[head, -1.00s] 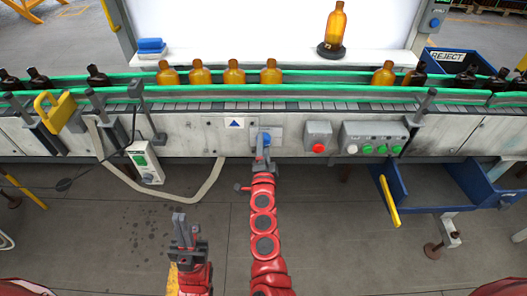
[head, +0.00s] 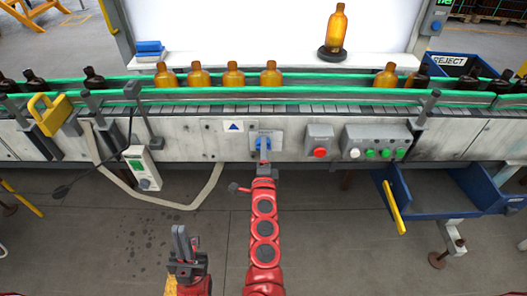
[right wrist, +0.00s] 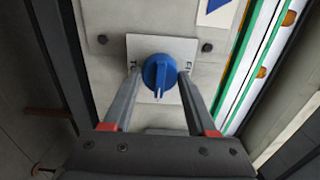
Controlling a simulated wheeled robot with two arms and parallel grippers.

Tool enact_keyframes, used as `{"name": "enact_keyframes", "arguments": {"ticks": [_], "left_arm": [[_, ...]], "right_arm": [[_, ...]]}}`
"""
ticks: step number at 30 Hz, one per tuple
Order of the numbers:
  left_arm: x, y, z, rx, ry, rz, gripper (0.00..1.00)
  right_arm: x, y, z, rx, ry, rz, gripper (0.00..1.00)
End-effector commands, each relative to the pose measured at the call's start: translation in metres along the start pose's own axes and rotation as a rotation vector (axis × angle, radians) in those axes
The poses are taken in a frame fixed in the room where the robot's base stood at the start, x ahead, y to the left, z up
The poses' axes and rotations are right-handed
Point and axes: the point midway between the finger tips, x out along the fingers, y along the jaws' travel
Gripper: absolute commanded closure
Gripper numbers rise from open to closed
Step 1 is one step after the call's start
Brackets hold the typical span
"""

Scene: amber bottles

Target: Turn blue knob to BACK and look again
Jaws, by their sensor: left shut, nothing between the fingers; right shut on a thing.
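The blue knob (right wrist: 160,73) sits on a pale square plate (right wrist: 178,50) on the conveyor's front panel. In the right wrist view its white pointer mark faces down the picture, toward my gripper's base. My right gripper (right wrist: 159,75) has one finger on each side of the knob and is shut on it. In the head view the plate (head: 278,134) shows behind my right gripper (head: 264,150), which partly hides the knob. Plate lettering is too small to read. My left gripper (head: 180,240) is shut and empty, low in front of the conveyor.
A red button box (head: 319,142) and a box with several buttons (head: 376,142) are right of the knob. Amber bottles (head: 233,76) stand along the conveyor; one bottle (head: 336,28) stands on a round dark base above. A blue reject bin (head: 452,66) is at right.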

Motion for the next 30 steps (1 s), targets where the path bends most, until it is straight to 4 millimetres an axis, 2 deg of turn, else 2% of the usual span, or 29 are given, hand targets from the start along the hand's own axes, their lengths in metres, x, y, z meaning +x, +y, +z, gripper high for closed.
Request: {"name": "enact_keyframes", "arguments": {"ticks": [5,6,10,22,26,30], "left_arm": [[0.0,0.0,0.0,0.0,0.0,0.0,1.0],[0.0,0.0,0.0,0.0,0.0,0.0,1.0],[0.0,0.0,0.0,0.0,0.0,0.0,1.0],[-0.001,0.0,0.0,0.0,0.0,0.0,1.0],[-0.004,0.0,0.001,0.0,0.0,0.0,1.0],[-0.008,0.0,0.001,0.0,0.0,0.0,1.0]], "right_arm": [[0.0,0.001,0.001,0.002,-0.001,0.001,0.98],[0.0,0.001,0.001,0.001,-0.001,0.001,0.35],[0.0,0.001,0.0,0.001,-0.001,0.001,0.12],[-0.005,0.001,0.001,0.001,-0.001,0.0,0.12],[-0.022,0.002,0.003,0.003,-0.003,0.001,0.12],[-0.051,0.004,0.002,0.002,-0.001,0.003,0.12]]}}
